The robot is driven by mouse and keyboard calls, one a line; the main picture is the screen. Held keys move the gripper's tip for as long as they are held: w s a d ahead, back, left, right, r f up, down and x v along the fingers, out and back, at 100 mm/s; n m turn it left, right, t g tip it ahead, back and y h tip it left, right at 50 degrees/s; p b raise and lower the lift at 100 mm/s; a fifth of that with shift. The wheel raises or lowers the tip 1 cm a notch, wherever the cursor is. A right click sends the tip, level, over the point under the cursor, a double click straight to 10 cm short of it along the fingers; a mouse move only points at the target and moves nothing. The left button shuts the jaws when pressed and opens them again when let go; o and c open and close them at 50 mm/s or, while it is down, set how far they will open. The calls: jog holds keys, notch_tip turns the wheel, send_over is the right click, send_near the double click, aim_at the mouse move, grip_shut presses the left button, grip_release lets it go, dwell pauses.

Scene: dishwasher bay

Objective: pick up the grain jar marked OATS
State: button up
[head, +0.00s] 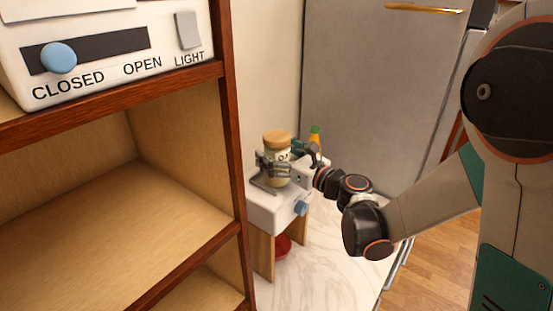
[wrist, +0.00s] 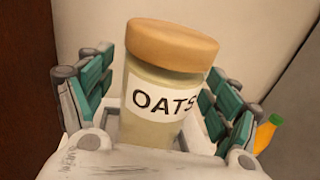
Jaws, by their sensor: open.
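The grain jar (wrist: 165,88) has a tan lid and a white label reading OATS. It stands between the two green-padded fingers of my gripper (wrist: 160,95) in the wrist view, leaning slightly in the picture. My gripper is open, with a finger on each side of the jar; a gap shows on the jar's left, and on the right I cannot tell whether the finger touches. In the head view the jar (head: 277,145) is upright above a small white stand, and my gripper (head: 270,167) reaches it from the right, hiding its lower part.
The white stand (head: 262,209) has a blue knob and wooden legs, with a red object (head: 283,245) beneath. A brown wooden shelf (head: 230,140) rises close on the left. An orange, green-topped item (wrist: 268,132) is behind right. A grey fridge (head: 375,90) stands behind.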

jog(key=c, duration=1.6)
jog(key=shift+r, duration=0.1)
jog(key=shift+c, duration=0.2)
